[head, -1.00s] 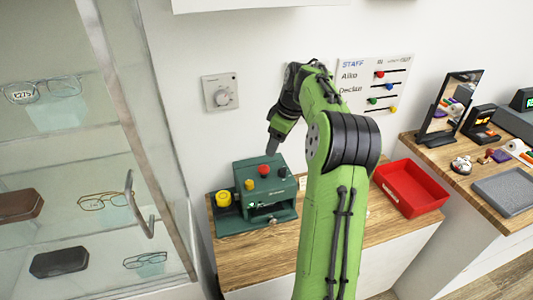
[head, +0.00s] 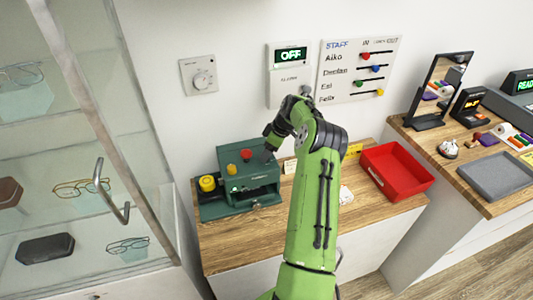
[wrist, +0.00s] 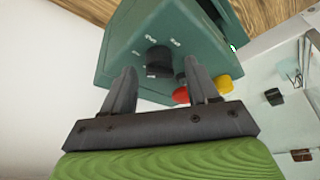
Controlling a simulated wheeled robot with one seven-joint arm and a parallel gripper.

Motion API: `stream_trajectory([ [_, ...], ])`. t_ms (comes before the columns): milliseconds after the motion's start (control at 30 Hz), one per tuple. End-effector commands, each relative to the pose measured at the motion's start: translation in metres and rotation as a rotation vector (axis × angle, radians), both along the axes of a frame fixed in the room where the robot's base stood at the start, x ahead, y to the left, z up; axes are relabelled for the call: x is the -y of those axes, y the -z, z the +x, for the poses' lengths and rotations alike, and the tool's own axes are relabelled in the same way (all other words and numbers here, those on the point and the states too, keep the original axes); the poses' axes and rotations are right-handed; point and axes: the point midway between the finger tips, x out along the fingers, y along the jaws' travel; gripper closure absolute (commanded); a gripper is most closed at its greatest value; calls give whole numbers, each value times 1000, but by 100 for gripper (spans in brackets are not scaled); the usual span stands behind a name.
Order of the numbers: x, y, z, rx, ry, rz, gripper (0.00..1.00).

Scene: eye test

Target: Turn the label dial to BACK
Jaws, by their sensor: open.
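A dark green machine (head: 222,158) stands on the wooden counter; it also shows in the wrist view (wrist: 115,45). A black dial (wrist: 158,60) on one of its faces has several small white labels around it. I cannot read the labels or tell which one the dial points at. I cannot make the dial out in the head view, where my gripper covers that side. My gripper (head: 266,156) is at the machine's right side. In the wrist view my gripper (wrist: 160,72) is open, its fingers on either side of the dial in the picture; I see no clear contact.
The machine carries a red button (head: 246,155) and a yellow knob (head: 207,183). A wall dial (head: 200,78), an alarm panel (head: 290,55) reading OFF and a staff board (head: 335,85) hang behind. A red tray (head: 408,160) is at the right; a glass cabinet (head: 75,120) stands left.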

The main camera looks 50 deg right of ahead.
Motion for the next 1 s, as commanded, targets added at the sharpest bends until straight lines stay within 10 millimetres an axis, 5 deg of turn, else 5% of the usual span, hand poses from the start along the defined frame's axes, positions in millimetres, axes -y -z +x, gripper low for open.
stream_trajectory([
  [367,-2,14,6,0,0,-1,41],
  [733,-2,14,6,1,2,-1,94],
  [1000,-2,14,5,1,28,-2,95],
])
